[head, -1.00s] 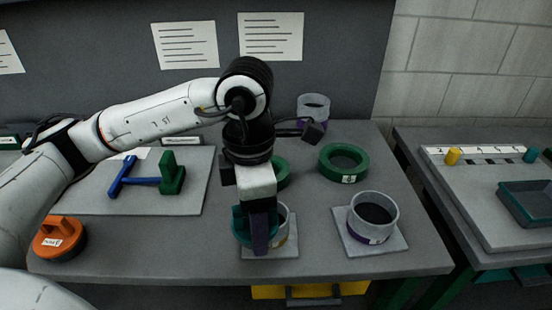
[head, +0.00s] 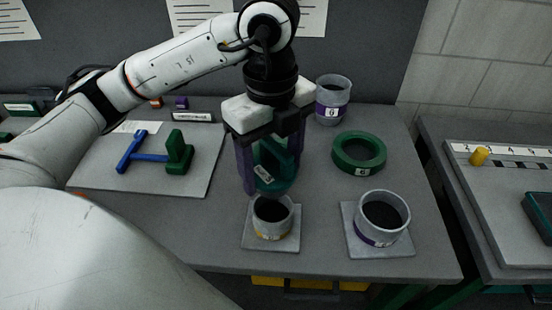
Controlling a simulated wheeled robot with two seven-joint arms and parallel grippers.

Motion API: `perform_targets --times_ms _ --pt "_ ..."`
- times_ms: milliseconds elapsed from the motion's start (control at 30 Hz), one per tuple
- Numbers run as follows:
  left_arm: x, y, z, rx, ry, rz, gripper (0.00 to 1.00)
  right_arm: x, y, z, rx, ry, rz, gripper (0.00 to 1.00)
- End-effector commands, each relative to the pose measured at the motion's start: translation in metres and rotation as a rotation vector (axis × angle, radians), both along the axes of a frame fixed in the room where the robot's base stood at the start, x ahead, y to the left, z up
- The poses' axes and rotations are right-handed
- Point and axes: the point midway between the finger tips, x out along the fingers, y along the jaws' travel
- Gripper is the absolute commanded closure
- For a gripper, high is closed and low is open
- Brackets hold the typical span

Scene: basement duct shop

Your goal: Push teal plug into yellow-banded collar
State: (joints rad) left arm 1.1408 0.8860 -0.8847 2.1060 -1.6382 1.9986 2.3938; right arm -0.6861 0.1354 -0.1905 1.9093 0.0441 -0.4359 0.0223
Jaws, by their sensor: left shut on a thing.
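My left gripper (head: 270,168) is shut on the teal plug (head: 275,178), with a dark finger on each side of it. The plug has a small white label and looks roughly upright. The yellow-banded collar (head: 289,222) is a grey ring on a square plate, just below the plug in the head view. Its dark opening shows, and its yellow band is at the lower front. The plug appears to be outside the collar, above or behind its rim; the exact gap is hard to tell. My right gripper is not in view.
A purple-banded collar (head: 363,230) on its plate stands to the right. A green ring (head: 335,150) lies behind it, and another purple-banded collar (head: 333,112) stands at the back. A blue-and-green piece (head: 150,157) lies on the left board (head: 90,178). A side table is at right.

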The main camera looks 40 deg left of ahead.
Motion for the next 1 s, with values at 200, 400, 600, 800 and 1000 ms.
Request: perform_targets --times_ms 200,400,600,800,1000 --pt "0.000 0.000 -0.011 0.000 0.001 0.011 0.63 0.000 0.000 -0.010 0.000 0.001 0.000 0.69" --pt "0.000 0.000 -0.031 0.000 0.001 0.010 0.63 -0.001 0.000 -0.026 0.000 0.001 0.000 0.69" --pt "0.000 0.000 -0.050 0.000 0.000 0.009 0.63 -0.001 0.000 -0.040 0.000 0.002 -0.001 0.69" --pt "0.000 0.000 -0.055 0.000 -0.001 0.008 0.63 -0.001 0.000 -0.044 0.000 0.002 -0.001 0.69" --pt "0.000 0.000 -0.054 0.000 -0.001 0.008 0.63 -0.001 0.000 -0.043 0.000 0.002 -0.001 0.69"
